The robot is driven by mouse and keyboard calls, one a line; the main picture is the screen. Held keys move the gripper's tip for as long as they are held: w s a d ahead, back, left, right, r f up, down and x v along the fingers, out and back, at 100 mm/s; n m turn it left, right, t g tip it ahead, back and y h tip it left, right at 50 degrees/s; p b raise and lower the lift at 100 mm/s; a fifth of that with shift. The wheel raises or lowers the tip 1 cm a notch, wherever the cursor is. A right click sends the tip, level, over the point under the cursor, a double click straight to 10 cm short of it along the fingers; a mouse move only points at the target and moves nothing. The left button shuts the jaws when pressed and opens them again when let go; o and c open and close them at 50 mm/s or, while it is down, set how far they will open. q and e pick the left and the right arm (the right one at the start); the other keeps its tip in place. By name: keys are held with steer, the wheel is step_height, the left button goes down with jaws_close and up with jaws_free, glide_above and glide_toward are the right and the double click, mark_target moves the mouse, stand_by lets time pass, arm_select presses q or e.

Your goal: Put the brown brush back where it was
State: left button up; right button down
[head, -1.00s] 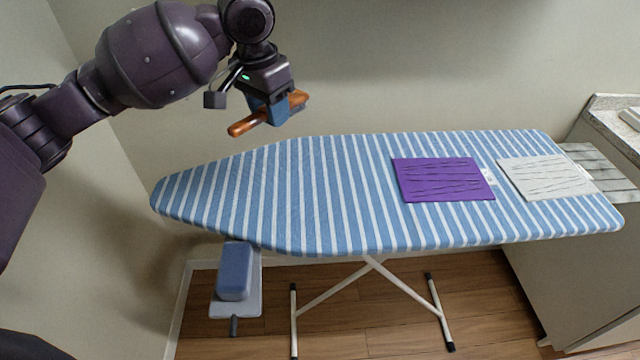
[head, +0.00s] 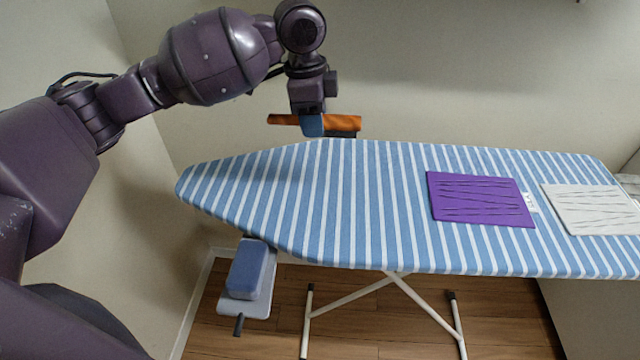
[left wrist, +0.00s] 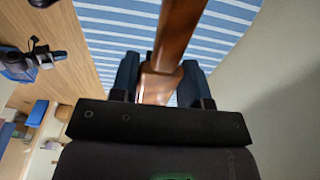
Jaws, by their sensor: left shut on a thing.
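The brown brush (head: 342,122) is held level in my left gripper (head: 313,128) above the far edge of the striped ironing board (head: 330,200). Its dark bristle side faces down at the right end, and its handle points left. In the left wrist view the brown wood of the brush (left wrist: 178,35) runs between the two blue fingers of my left gripper (left wrist: 160,82), which are shut on it. Whether the brush touches the board is hard to tell, but it appears apart from it. My right gripper is not in view.
A purple folded cloth (head: 480,200) and a white folded cloth (head: 592,210) lie on the right part of the board. A blue iron-like object (head: 249,268) rests on a low holder at the board's left. The board's left and middle surface is clear.

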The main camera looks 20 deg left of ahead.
arm_select(q)
steer(key=b, duration=0.1)
glide_above(317, 192)
steer(key=f, duration=1)
steer(key=shift+a+f, duration=0.15)
steer(key=shift+a, duration=0.1)
step_height(317, 192, down, 6)
steer(key=shift+r+b, duration=0.15)
steer(key=shift+b, duration=0.5)
steer(key=shift+f, duration=0.2)
steer(key=o, duration=0.8)
steer(key=shift+o, duration=0.2)
steer(key=shift+r, duration=0.1)
